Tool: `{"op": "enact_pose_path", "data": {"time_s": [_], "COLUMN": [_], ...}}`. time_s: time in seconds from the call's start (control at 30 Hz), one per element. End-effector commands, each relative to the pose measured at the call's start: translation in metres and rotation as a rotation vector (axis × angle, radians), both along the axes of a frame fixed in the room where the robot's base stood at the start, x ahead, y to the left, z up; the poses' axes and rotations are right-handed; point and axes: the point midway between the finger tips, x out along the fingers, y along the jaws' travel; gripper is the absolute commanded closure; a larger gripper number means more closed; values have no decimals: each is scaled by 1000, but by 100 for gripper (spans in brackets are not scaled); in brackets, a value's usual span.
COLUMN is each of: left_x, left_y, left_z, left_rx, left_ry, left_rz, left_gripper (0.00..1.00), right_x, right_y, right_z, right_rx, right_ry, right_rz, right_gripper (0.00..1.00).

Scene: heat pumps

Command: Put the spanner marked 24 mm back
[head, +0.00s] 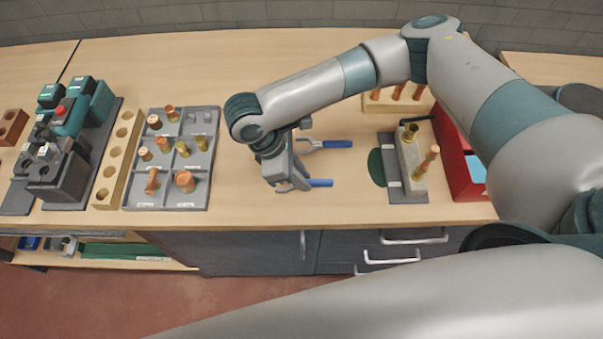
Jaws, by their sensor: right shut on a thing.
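Two spanners with blue handles lie on the wooden bench in the head view. My right gripper (288,186) points down at bench height and is shut on the near spanner's grey metal part, left of the handle. The fingers hide part of its head. I cannot tell whether it touches the bench. The size marks are too small to read. My left gripper is not in view.
A grey compartment tray (215,190) with copper and brass fittings stands left, beside a wooden hole rack (107,188) and a teal machine (88,118). Right are a dark green disc (376,167), a block fixture (411,165) and a red box (462,180).

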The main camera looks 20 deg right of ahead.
Motion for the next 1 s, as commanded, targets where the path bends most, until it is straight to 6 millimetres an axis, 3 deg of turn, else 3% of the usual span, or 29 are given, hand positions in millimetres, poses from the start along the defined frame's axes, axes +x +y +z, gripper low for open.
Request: {"op": "enact_pose_path", "data": {"time_s": [0.4, 0.43, 0.5, 1.0], "left_x": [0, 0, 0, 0], "left_y": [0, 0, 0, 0], "left_z": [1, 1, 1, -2], "left_rx": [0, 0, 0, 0], "left_ry": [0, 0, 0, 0], "left_rz": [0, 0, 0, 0], "left_gripper": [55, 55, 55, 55], "right_x": [0, 0, 0, 1], "right_y": [0, 0, 0, 3], "right_z": [-5, -5, -5, 1], "right_rx": [1, 1, 1, 2], "right_ry": [0, 0, 0, -1], "right_rz": [1, 1, 1, 0], "right_gripper": [100, 83, 67, 67]}}
